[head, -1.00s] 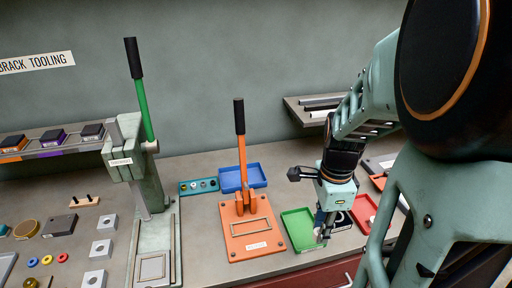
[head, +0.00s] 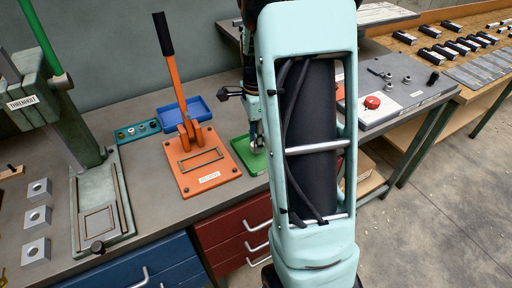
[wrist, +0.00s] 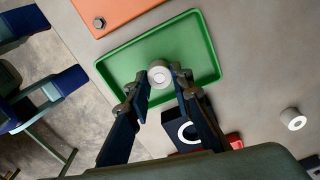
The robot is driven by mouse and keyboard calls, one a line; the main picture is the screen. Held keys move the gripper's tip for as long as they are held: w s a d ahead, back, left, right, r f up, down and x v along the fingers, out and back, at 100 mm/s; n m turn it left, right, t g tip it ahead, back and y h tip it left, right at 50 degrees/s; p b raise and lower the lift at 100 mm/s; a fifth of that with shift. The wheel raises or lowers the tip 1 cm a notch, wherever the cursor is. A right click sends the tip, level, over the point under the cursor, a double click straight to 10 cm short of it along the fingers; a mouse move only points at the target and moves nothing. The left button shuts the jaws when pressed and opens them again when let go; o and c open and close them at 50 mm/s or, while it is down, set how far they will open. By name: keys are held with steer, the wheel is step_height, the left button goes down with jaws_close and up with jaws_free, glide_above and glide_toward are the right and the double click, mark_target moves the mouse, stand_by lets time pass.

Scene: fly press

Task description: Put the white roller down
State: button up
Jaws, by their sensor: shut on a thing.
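The white roller (wrist: 159,72), a short white cylinder with a round end, is between the fingertips of my gripper (wrist: 160,80) in the wrist view. My gripper is shut on it. The roller is over the green tray (wrist: 207,57); I cannot tell whether it touches the tray floor. In the head view my gripper (head: 257,143) is over the green tray (head: 242,158), which my arm partly covers. The roller cannot be made out there.
A second white cylinder (wrist: 293,119) stands on the bench to the right. A dark block with a white ring (wrist: 188,132) lies beside the tray. The orange press (head: 205,165) and blue tray (head: 187,111) are left of my gripper.

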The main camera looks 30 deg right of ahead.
steer(key=shift+f, duration=0.6)
steer(key=shift+f, duration=0.25)
steer(key=o, duration=0.9)
steer(key=shift+r, duration=0.1)
step_height(320, 180, up, 12)
steer(key=shift+r+p, duration=0.2)
steer(key=shift+p, duration=0.1)
